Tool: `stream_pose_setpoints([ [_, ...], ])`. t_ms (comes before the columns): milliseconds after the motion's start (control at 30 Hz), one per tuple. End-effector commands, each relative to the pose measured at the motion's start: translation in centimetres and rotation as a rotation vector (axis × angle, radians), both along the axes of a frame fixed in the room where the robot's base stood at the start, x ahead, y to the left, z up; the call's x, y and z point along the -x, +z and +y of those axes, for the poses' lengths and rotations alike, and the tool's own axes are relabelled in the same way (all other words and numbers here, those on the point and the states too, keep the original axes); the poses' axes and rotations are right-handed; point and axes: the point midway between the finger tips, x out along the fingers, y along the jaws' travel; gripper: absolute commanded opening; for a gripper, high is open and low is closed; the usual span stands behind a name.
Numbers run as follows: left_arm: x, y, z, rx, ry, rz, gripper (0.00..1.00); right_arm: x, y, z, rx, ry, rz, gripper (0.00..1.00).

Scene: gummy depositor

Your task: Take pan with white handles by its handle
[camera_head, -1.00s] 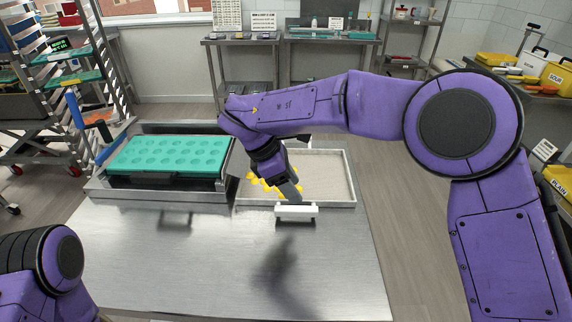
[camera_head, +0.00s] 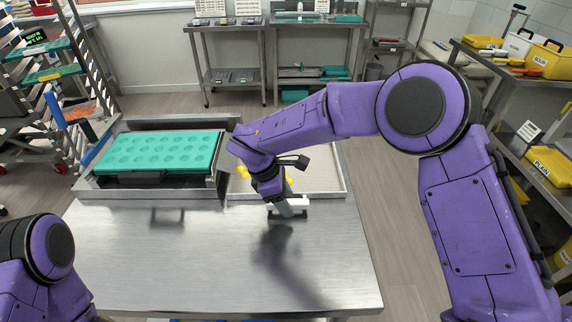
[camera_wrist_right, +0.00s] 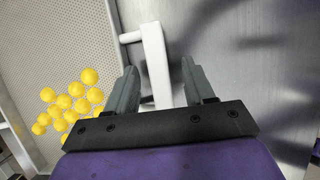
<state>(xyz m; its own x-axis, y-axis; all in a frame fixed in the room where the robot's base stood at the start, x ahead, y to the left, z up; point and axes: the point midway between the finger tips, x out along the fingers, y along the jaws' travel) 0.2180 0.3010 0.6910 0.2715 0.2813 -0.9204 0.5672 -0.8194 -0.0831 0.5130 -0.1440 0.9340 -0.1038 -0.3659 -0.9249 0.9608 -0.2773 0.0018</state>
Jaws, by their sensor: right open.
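The pan (camera_head: 322,168) is a shallow metal tray with a perforated floor, on the table right of the teal mould. Yellow gummies (camera_head: 243,172) lie in its left part; in the right wrist view they are yellow balls (camera_wrist_right: 68,105). Its near white handle (camera_head: 296,202) sticks out from the front wall. My right gripper (camera_head: 284,208) is at this handle, pointing down. In the right wrist view the white handle (camera_wrist_right: 155,62) lies between the two open fingers (camera_wrist_right: 160,68), nearer the left one; contact is unclear. My left gripper is out of view.
The teal mould (camera_head: 158,150) sits in a metal frame left of the pan. The steel table (camera_head: 200,260) is bare in front. A tray rack (camera_head: 75,75) stands at the left, and a bench with yellow bins (camera_head: 545,60) at the right.

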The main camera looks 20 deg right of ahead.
Motion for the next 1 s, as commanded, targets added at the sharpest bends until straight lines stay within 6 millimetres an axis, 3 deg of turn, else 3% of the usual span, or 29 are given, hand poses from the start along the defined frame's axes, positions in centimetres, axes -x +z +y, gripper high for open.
stream_pose_setpoints([
  [67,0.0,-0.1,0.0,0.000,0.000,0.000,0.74,0.0,0.0,0.0,0.000,0.000,0.000,0.53],
  [200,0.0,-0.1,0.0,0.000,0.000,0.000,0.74,0.0,0.0,0.0,0.001,0.000,0.000,0.08],
  [233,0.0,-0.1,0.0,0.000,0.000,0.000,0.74,0.0,0.0,0.0,0.001,0.000,0.000,0.00],
  [667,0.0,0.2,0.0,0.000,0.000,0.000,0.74,-0.1,0.5,0.0,0.001,0.001,-0.003,0.00],
  [1000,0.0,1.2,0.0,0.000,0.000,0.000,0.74,-0.1,3.1,0.3,0.001,0.006,-0.002,0.00],
])
